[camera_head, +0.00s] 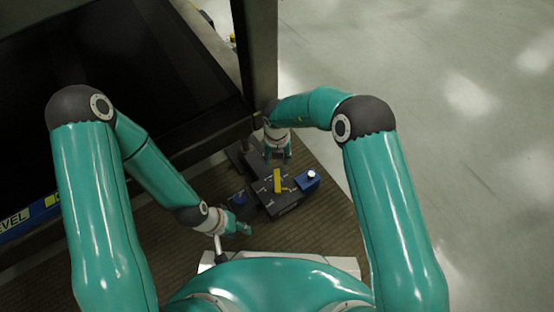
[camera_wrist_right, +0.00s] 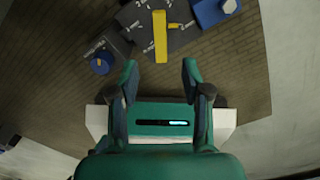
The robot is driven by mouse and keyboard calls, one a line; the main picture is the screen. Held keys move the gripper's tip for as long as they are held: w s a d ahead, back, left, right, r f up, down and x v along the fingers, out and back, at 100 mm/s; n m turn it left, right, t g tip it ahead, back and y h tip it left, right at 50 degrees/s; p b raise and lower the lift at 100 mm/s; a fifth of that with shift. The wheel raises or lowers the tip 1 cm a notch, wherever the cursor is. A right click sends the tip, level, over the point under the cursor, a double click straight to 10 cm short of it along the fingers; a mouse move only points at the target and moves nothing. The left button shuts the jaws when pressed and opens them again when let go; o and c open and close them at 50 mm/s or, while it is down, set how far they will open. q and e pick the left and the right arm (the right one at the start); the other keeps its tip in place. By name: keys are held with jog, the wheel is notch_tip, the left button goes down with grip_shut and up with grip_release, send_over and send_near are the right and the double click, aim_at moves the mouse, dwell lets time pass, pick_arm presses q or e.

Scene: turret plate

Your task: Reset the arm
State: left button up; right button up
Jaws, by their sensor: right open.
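My right gripper (camera_head: 277,156) hangs at the far side of a dark turret plate (camera_head: 284,202). In the right wrist view the right gripper (camera_wrist_right: 159,75) has its two fingers wide apart with nothing between them. A yellow bar (camera_head: 277,181) lies on the plate; in the right wrist view the yellow bar (camera_wrist_right: 160,36) is just beyond the fingertips, apart from them. My left gripper (camera_head: 243,229) is low, at the near left of the plate, close to the front of my base. It is small in the head view and its fingers' opening is unclear.
A blue block with a white knob (camera_head: 308,180) sits right of the plate. A round blue knob (camera_head: 240,198) sits on its left. A dark upright post (camera_head: 257,60) and large black panel (camera_head: 110,60) stand behind. Open grey floor (camera_head: 460,150) lies to the right.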

jog(key=shift+f, duration=0.1)
dwell(0.3)
jog(key=s+d+f+n+h, duration=0.2)
jog(key=d, duration=0.9)
jog(key=s+d+f+n+h, duration=0.1)
jog(key=s+d+f+n, duration=0.1)
jog(key=d, duration=1)
jog(key=s+d+n+t+y, duration=0.2)
jog(key=s+n, duration=0.6)
jog(key=n, duration=0.6)
jog(key=s+a+r+n+g+y, duration=0.1)
jog(key=s+a+n+y, duration=0.4)
jog(key=s+a+n, duration=0.7)
notch_tip(320, 180, up, 38)
jog(key=w+d+n+p, duration=0.1)
jog(key=n+p, duration=0.2)
jog(key=p, duration=3.4)
jog(key=shift+w+d+p, duration=0.2)
jog(key=shift+w+p, duration=0.1)
jog(key=shift+p, duration=0.1)
